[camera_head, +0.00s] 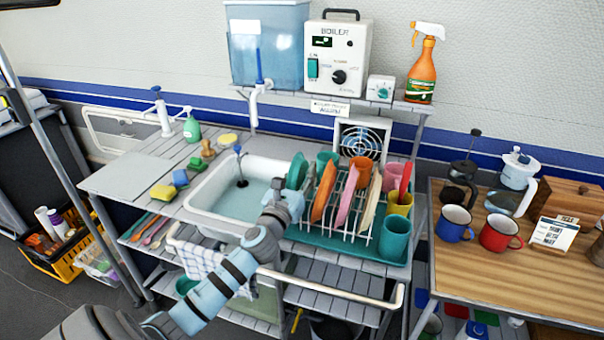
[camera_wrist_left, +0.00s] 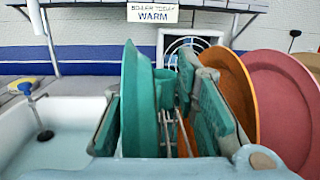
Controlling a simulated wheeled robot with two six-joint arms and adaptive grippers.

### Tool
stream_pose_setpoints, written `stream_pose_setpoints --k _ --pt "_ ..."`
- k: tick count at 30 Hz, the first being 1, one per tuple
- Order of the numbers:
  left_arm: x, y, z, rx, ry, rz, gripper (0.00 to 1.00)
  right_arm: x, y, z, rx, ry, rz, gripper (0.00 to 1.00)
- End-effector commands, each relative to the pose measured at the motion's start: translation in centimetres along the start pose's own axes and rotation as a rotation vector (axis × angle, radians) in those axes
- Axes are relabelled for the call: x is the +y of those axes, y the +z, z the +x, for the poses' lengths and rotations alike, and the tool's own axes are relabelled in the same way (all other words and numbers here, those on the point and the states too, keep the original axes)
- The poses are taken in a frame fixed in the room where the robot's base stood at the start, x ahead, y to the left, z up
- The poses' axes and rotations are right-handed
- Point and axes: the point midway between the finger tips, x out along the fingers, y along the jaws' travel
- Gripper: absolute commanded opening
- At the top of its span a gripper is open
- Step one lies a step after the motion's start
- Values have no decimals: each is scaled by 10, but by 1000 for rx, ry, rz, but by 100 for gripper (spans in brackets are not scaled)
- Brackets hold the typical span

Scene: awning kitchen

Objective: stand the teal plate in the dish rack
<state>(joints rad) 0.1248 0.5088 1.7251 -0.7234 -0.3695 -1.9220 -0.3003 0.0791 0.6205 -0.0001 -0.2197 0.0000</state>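The teal plate (camera_head: 297,171) stands on edge at the left end of the dish rack (camera_head: 333,222), beside the sink. In the left wrist view the plate (camera_wrist_left: 138,95) is upright and nearly edge-on. My left gripper (camera_head: 288,197) is just in front of it. Its fingers (camera_wrist_left: 162,128) are spread apart, with the plate between them, nearer the left finger, and a gap on the right side. The plate's lower edge is hidden, so I cannot tell how it sits in the wires. My right gripper is not in view.
An orange plate (camera_head: 323,192), a pink plate (camera_head: 346,196) and a yellowish plate (camera_head: 370,197) stand farther right in the rack. Cups surround them, including a teal cup (camera_head: 394,238). The sink (camera_head: 239,198) lies left; a rail (camera_head: 345,289) runs along the front.

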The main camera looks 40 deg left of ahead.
Motion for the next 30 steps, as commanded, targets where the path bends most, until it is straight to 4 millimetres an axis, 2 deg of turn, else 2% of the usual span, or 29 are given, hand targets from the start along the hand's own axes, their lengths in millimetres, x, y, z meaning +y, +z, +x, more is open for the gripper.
stream_pose_setpoints --k 7,10,21,25,30 --pt "0 0 -1 0 0 0 28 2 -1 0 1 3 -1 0" --pt "0 -1 -10 2 0 1 28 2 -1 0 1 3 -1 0" --pt "0 -1 -103 3 -2 1 28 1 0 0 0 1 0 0" --pt "0 0 -118 1 0 1 28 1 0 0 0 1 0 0" --pt "0 0 -120 -1 0 -1 28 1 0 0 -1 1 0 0"
